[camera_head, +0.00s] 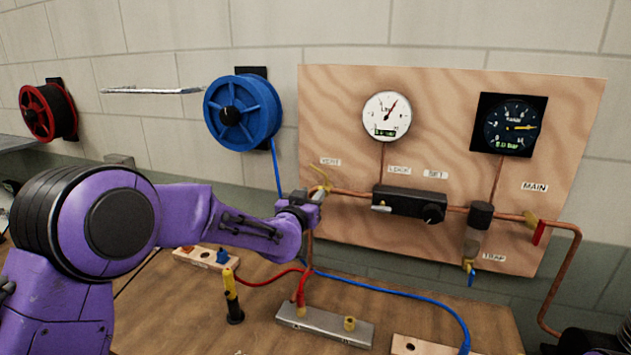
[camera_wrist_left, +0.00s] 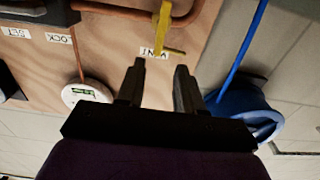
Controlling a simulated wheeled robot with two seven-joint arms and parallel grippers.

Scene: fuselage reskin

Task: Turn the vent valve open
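The vent valve has a yellow handle (camera_head: 320,178) at the left end of the copper pipe, below the VENT label (camera_head: 330,161) on the wooden panel. The handle lies just beyond the fingertips. I cannot tell whether they touch. My right gripper does not show.
The wooden panel (camera_head: 450,90) carries a white gauge (camera_head: 387,116), a dark gauge (camera_head: 509,124), a black regulator (camera_head: 408,202) and a red MAIN handle (camera_head: 539,233). A blue hose reel (camera_head: 242,112) hangs left of it. A metal manifold (camera_head: 325,325) and hoses lie on the bench.

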